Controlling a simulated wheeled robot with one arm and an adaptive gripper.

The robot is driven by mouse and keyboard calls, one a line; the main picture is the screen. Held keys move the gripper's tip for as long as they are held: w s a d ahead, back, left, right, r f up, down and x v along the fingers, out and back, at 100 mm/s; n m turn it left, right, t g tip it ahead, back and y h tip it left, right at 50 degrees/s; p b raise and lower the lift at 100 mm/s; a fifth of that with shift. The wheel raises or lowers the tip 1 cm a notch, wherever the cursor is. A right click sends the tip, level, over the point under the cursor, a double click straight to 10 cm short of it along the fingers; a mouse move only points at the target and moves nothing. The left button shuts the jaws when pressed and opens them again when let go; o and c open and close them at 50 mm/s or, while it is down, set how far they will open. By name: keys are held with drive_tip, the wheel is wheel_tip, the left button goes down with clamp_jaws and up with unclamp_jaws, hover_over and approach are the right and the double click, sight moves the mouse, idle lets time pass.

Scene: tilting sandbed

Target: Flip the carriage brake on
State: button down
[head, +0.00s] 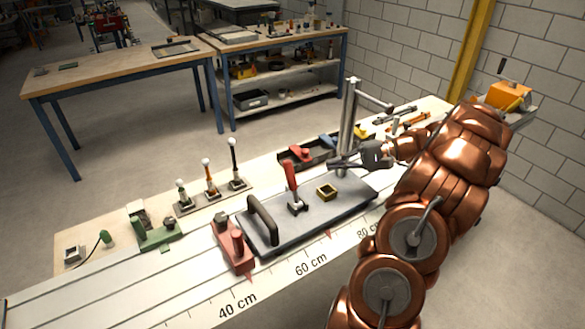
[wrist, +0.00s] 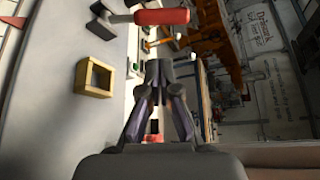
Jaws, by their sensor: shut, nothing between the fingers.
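The carriage (head: 345,199) is a grey plate with a black bar handle (head: 262,222) at its left end, on a rail with a cm scale. A lever with a red grip (head: 291,174) stands nearly upright on it, the likely brake; no label is readable. The red grip also shows at the top of the wrist view (wrist: 162,17). A brass square frame (head: 327,192) sits right of the lever; it also shows in the wrist view (wrist: 94,77). My gripper (head: 334,162) is shut and empty above the carriage's right part, apart from the lever. Its fingers show in the wrist view (wrist: 159,75).
A metal post (head: 347,128) with a side arm rises behind the carriage near my gripper. A red block (head: 232,246) sits at the carriage's left end. Three ball-topped levers (head: 209,180) stand behind left. A dark tray (head: 305,157) lies behind.

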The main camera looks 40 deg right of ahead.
sight(292, 184)
drive_tip(key=shift+w+a, duration=0.2)
drive_tip(key=p+x, duration=0.2)
drive_tip(key=x, duration=0.6)
drive_tip(key=shift+a+p, duration=0.15)
drive_tip(key=shift+p, duration=0.2)
drive_tip(key=shift+x, duration=0.85)
drive_tip(key=shift+f, duration=0.1)
drive_tip(key=shift+b, duration=0.45)
